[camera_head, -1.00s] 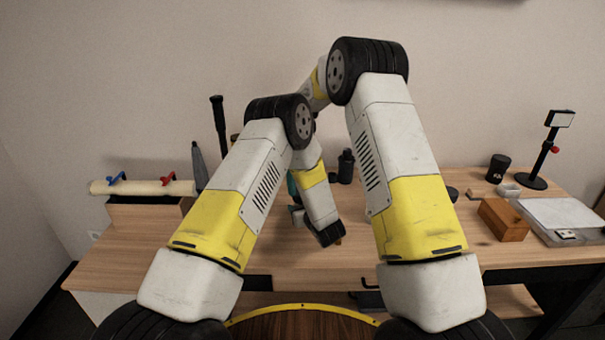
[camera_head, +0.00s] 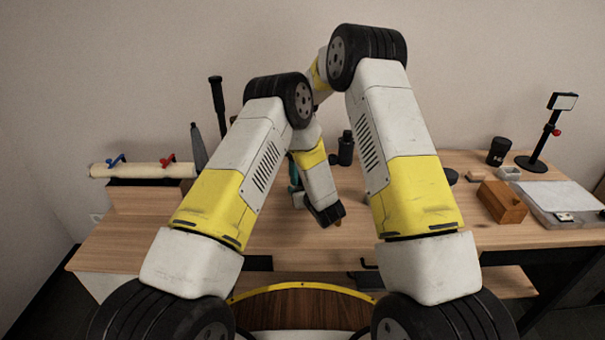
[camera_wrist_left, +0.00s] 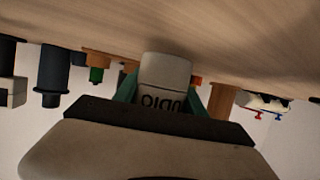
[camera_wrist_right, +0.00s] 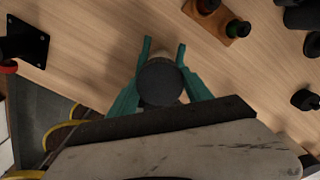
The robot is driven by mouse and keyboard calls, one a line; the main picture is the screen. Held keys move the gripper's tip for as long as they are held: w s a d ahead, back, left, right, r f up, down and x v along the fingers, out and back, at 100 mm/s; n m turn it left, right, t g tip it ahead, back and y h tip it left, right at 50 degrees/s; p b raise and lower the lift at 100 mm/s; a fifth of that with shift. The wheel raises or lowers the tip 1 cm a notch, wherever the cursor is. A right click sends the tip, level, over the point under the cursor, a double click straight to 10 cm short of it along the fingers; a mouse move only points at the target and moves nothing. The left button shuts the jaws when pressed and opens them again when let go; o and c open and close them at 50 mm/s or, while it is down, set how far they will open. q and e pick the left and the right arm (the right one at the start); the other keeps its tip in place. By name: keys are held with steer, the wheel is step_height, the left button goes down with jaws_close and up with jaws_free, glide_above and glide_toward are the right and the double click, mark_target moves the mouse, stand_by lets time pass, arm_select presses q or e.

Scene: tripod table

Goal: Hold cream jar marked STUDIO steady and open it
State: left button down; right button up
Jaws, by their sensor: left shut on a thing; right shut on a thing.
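The cream jar (camera_wrist_left: 163,72) marked STUDIO is pale; part of its lettering shows upside down in the left wrist view. My left gripper (camera_wrist_left: 164,92) is shut on the jar, with green fingers on either side of it. The right wrist view looks down on the jar's dark round lid (camera_wrist_right: 160,82). My right gripper (camera_wrist_right: 164,70) is shut on the lid between its green fingers. I cannot tell whether the lid is seated on the jar or apart from it. In the head view my arms hide most of the jar and grippers.
A wooden box (camera_head: 502,202), a black cup (camera_head: 498,151) and a lamp on a stand (camera_head: 545,140) are at the table's right. A pale roll with clamps (camera_head: 140,170) lies at the left. Dark bottles (camera_head: 346,148) stand behind my arms.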

steer(key=n, duration=0.3)
steer(key=o, duration=1.5)
steer(key=shift+o, duration=0.2)
step_height(320, 180, up, 4)
steer(key=shift+r, duration=0.35)
steer(key=shift+c, duration=0.5)
step_height(320, 180, up, 3)
steer(key=m, duration=0.2)
steer(key=shift+m, duration=0.4)
steer(key=shift+f, duration=3.85)
